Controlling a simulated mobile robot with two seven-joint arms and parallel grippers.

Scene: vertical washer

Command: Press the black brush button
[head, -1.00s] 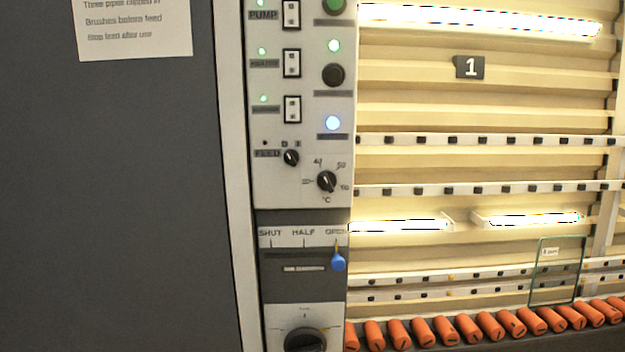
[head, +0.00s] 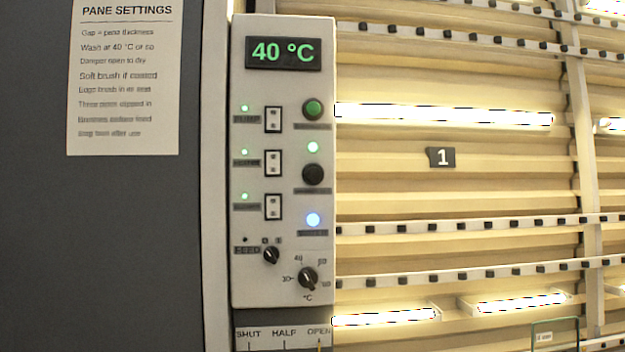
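The black button (head: 313,174) is on the right side of the light control panel (head: 284,297), in the head view. A lit green lamp (head: 313,147) sits just above it, and a small label too blurred to read lies below it. A green button (head: 312,109) is higher up, and a lit blue-white lamp (head: 313,220) is lower down. Neither of my grippers is in view, and nothing touches the black button.
The panel's display (head: 283,53) reads 40 °C. Three rocker switches (head: 273,163) and two black knobs (head: 308,278) are near the button. A dark cabinet face with a settings sheet (head: 125,80) is left. Racks with rollers (head: 450,226) and a glass pane (head: 556,337) are right.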

